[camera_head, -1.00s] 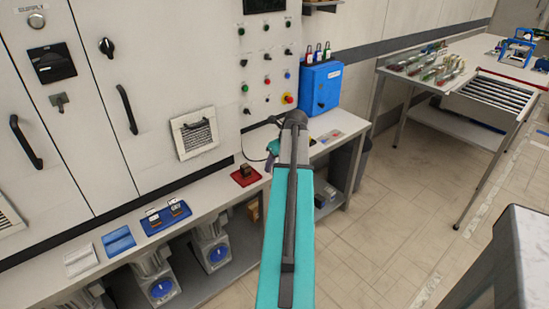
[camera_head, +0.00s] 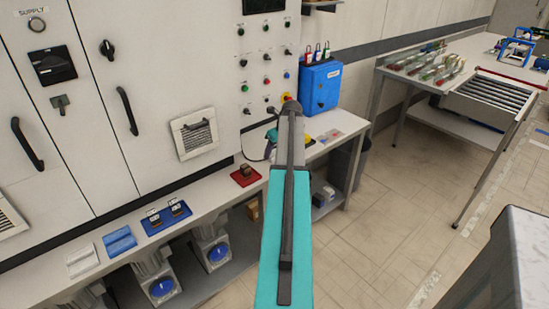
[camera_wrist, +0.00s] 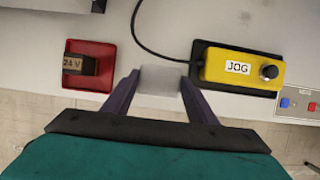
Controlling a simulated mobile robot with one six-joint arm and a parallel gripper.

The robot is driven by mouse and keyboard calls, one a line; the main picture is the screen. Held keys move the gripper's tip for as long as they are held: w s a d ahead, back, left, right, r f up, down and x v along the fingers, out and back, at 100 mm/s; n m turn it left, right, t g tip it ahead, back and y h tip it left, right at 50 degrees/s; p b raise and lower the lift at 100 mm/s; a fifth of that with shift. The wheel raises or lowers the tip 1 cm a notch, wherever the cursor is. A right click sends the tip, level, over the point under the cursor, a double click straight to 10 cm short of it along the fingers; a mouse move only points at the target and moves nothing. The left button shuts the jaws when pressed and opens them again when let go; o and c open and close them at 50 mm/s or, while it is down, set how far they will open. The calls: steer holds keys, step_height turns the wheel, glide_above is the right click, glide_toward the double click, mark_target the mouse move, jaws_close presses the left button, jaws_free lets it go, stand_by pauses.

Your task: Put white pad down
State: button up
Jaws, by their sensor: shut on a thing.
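The white pad (camera_wrist: 160,80) is a small pale block between the fingertips of my gripper (camera_wrist: 159,84) in the wrist view. My gripper is shut on it. The pad shows against the light bench top (camera_wrist: 130,25), between a red tray and a yellow JOG box; I cannot tell whether it touches the bench. In the head view my arm hides most of the gripper, and I cannot make out the pad there.
The red tray (camera_wrist: 68,80) holds a dark block marked 24 V (camera_wrist: 80,65). The yellow JOG box (camera_wrist: 241,68) sits on a black base, with a cable running from it. A blue tray (camera_head: 166,217) with dark blocks stands further left. A blue box (camera_head: 320,88) stands at the back.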

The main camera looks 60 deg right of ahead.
stand_by(0.3)
steer(key=shift+f+p, duration=0.3)
steer(key=shift+f, duration=1.45)
steer(key=shift+f, duration=0.1)
steer(key=o, duration=1.1)
steer(key=v, duration=1.2)
steer(key=shift+b, duration=0.45)
